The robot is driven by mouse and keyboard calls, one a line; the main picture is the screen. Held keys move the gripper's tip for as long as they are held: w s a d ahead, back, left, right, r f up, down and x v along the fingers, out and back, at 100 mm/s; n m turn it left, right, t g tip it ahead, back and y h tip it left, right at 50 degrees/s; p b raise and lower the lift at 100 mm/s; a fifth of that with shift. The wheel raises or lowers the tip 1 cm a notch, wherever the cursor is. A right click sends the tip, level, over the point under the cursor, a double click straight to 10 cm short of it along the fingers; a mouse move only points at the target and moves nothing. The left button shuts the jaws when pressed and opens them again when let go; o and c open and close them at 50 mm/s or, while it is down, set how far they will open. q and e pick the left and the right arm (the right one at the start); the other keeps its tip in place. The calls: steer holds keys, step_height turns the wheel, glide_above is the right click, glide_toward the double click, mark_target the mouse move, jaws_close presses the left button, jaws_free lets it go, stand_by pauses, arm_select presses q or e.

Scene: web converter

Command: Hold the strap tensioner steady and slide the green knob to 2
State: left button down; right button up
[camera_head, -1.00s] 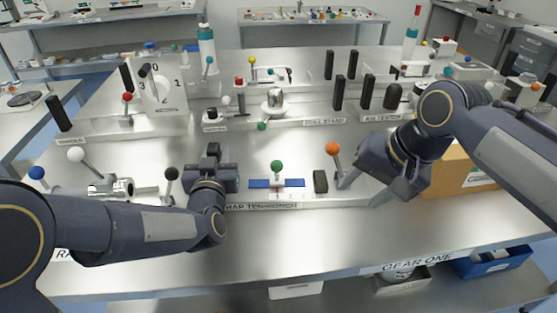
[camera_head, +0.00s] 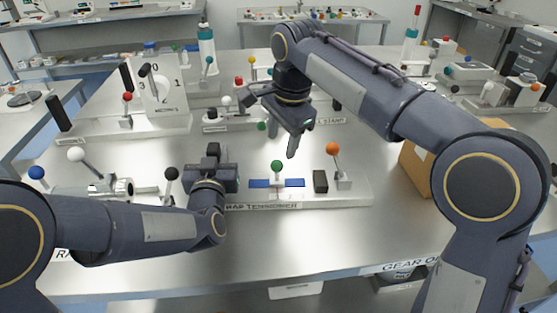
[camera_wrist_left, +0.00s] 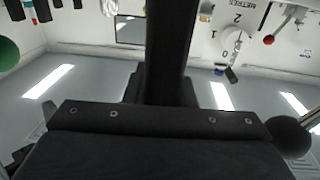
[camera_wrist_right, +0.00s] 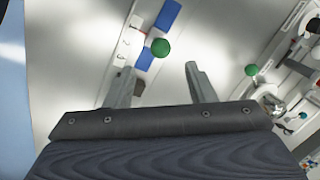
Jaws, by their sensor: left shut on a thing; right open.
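The strap tensioner's long base (camera_head: 300,203) lies on the table, its front label partly covered by my left arm. Its green knob (camera_head: 277,166) stands on a white slider between two blue strips (camera_head: 293,183). My left gripper (camera_head: 213,165) is shut on a black upright handle (camera_wrist_left: 172,50) at the base's left end. My right gripper (camera_head: 286,128) is open and empty, above and behind the green knob. In the right wrist view the green knob (camera_wrist_right: 160,47) appears beyond the gap between the two fingers, apart from them.
An orange-knobbed lever (camera_head: 333,150) and a black block (camera_head: 320,181) stand right of the green knob. Another green knob (camera_wrist_right: 251,70) belongs to the station behind. A cardboard box (camera_head: 416,170) is at the right. The table front is clear.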

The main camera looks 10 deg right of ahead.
mark_target(279, 162)
steer(key=f, duration=0.5)
steer(key=w+f, duration=0.1)
steer(key=f, duration=0.1)
steer(key=shift+w+a+f, duration=0.1)
steer(key=shift+a+f, duration=0.1)
steer(key=shift+a, duration=0.15)
jaws_close()
